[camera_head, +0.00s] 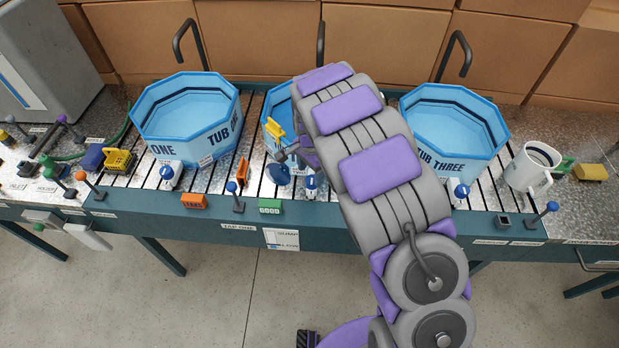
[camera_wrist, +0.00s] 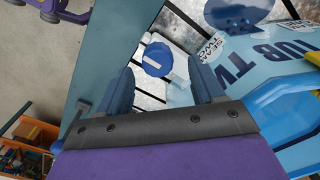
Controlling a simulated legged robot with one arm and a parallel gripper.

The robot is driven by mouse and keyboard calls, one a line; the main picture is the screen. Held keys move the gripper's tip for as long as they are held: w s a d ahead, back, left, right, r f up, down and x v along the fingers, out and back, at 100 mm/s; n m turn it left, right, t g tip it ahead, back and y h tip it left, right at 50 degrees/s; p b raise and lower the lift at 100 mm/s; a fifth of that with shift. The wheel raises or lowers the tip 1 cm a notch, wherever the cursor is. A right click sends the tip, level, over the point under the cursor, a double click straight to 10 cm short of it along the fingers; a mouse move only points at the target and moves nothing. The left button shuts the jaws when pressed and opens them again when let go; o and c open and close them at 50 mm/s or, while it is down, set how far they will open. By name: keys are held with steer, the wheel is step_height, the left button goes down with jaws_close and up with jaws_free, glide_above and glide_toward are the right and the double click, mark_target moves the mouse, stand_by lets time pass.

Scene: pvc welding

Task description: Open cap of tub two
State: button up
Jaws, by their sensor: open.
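Tub two (camera_wrist: 300,45) is a light blue tub with its name in dark letters. In the head view my arm hides most of it, leaving a strip of its rim (camera_head: 279,103). A small blue-and-white cap (camera_wrist: 157,62) sits low at its front and also shows in the head view (camera_head: 311,184). My gripper (camera_wrist: 161,70) is open and empty. In the wrist view its fingers point toward the cap, which appears between them; contact cannot be told. A blue disc (camera_wrist: 238,10) lies beyond the fingers and also shows in the head view (camera_head: 279,173).
Tub one (camera_head: 185,125) stands left and tub three (camera_head: 455,130) right on the slatted bench. A yellow part (camera_wrist: 290,108) is close to the gripper at tub two.

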mark_target(312, 182)
steer(key=shift+d+f, duration=0.25)
steer(key=shift+f, duration=0.35)
steer(key=shift+d+f, duration=0.2)
steer(key=shift+f, duration=0.4)
steer(key=shift+a+f, duration=0.15)
steer(key=shift+a, duration=0.45)
steer(key=shift+d, duration=0.4)
steer(key=c, duration=0.6)
steer(key=shift+a, duration=0.1)
steer(key=c, duration=0.5)
